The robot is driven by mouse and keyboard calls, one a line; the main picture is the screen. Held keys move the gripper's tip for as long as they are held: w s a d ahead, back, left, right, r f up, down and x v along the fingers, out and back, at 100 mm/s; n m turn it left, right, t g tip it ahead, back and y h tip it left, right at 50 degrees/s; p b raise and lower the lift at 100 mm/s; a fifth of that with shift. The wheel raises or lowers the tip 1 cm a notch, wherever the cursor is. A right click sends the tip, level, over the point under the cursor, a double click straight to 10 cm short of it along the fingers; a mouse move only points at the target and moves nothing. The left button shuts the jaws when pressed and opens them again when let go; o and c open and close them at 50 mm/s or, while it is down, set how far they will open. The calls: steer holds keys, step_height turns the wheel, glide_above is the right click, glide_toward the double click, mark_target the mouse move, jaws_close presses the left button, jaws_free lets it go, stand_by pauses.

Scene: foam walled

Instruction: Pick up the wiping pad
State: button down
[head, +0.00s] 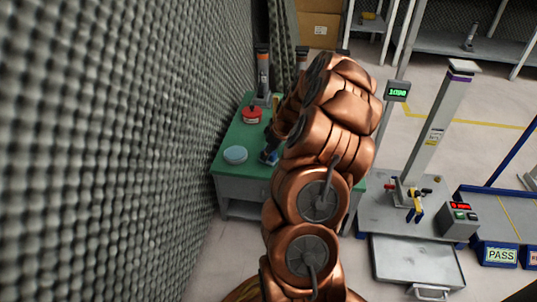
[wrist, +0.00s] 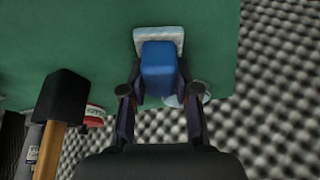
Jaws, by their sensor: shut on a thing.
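The wiping pad, a blue block (wrist: 158,68) with a whitish base (wrist: 172,34) at its far end, is in the middle of the wrist view. My gripper (wrist: 159,78) is shut on the blue block, with one dark finger on each side. In the head view a bit of blue (head: 270,156) shows beside my copper arm at the green table (head: 232,175). My arm hides most of the gripper there. I cannot tell whether the pad touches the table.
A pale blue disc (head: 235,155) and a red round object (head: 252,115) are on the table. A tool with a black head (wrist: 66,95) is at left in the wrist view. The foam wall (head: 110,140) is close on the left. A test stand (head: 430,140) is at right.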

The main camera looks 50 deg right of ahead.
step_height(320, 180, up, 4)
steer(key=shift+r+p, duration=0.1)
steer(key=shift+p, duration=1.05)
steer(key=s+a+p, duration=0.2)
steer(key=s+a, duration=0.1)
steer(key=s, duration=0.4)
steer(key=s+a+p, duration=0.2)
steer(key=s+a, duration=0.2)
steer(key=s, duration=0.3)
steer(key=shift+a+r, duration=0.25)
steer(key=shift+r, duration=0.05)
